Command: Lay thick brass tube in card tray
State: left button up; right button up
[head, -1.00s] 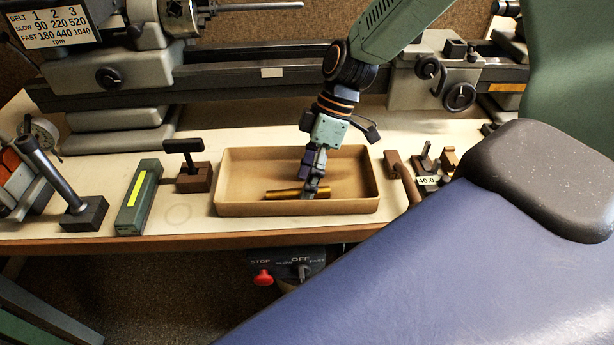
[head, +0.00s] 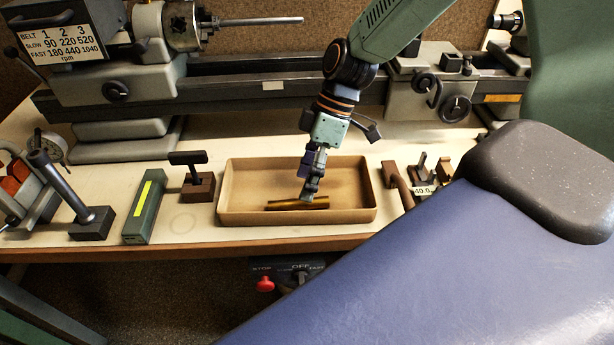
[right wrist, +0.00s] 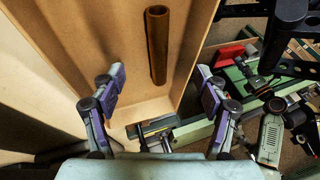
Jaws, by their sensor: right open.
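The thick brass tube (head: 290,204) lies in the card tray (head: 228,213), near its front wall. In the right wrist view the brass tube (right wrist: 157,45) looks hollow and dark gold, lying lengthwise on the floor of the card tray (right wrist: 90,45). My right gripper (head: 309,197) is over the tray, just above the tube, and partly covers it in the head view. In the right wrist view my right gripper (right wrist: 160,88) has its purple-padded fingers wide apart, with nothing between the tips. My left gripper is not in view.
A lathe (head: 260,85) runs along the back of the bench. Left of the tray stand a dark block with a T-handle (head: 197,187), a green block with a yellow strip (head: 146,205) and a post on a base (head: 91,222). A brown-handled tool (head: 397,180) is close right.

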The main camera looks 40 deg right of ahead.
notch_tip(320, 180, up, 5)
jog(key=p, duration=0.4)
dwell(0.4)
jog(key=shift+f, duration=0.1)
jog(key=shift+s, duration=0.1)
dwell(0.3)
